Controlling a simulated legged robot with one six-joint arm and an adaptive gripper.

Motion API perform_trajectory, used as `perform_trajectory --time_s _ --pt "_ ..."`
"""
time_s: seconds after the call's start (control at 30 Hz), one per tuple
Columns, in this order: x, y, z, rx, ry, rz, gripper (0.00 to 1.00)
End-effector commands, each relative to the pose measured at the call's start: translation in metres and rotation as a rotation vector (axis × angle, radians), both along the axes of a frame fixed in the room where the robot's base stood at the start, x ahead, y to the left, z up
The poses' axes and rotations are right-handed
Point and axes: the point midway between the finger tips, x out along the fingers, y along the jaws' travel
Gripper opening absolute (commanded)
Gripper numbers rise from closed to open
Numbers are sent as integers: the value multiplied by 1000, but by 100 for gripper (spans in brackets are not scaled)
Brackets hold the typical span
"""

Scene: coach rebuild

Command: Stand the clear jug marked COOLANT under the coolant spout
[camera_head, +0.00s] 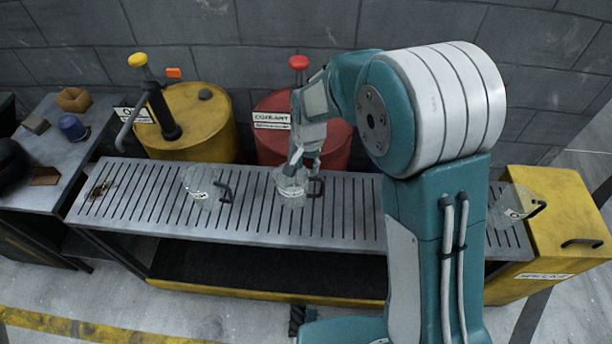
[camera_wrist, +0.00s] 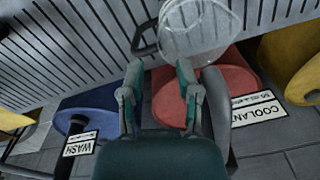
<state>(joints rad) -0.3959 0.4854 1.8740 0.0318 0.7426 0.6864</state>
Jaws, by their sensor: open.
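A clear jug (camera_head: 290,188) with a dark handle stands upright on the slotted bench in front of the red drum (camera_head: 270,150) labelled COOLANT. In the wrist view the jug (camera_wrist: 200,32) and its handle (camera_wrist: 143,38) are just beyond my fingertips; I cannot read a mark on it. My gripper (camera_head: 304,162) is open and empty, low over the jug in the head view. It also shows in the wrist view (camera_wrist: 158,70). The drum's red pump top (camera_head: 299,62) shows above it; its spout is hidden behind my gripper and wrist.
Another clear jug (camera_head: 203,187) stands left on the slotted bench (camera_head: 140,195), before the yellow drum (camera_head: 200,120). A third clear jug (camera_head: 508,208) is at the right end by a yellow box (camera_head: 560,225). A blue drum (camera_wrist: 90,112) labelled WASH shows in the wrist view.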

Motion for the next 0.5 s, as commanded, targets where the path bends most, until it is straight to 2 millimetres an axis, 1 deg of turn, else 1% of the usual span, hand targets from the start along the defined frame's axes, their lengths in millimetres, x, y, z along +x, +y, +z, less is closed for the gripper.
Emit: perform_trajectory --time_s 0.03,0.1,0.2,0.5 --pt "1 0 10 2 -4 0 43" --pt "1 0 19 2 -4 0 43" --pt "0 -1 28 1 -1 0 43" --pt "-1 -2 34 1 -4 1 43"
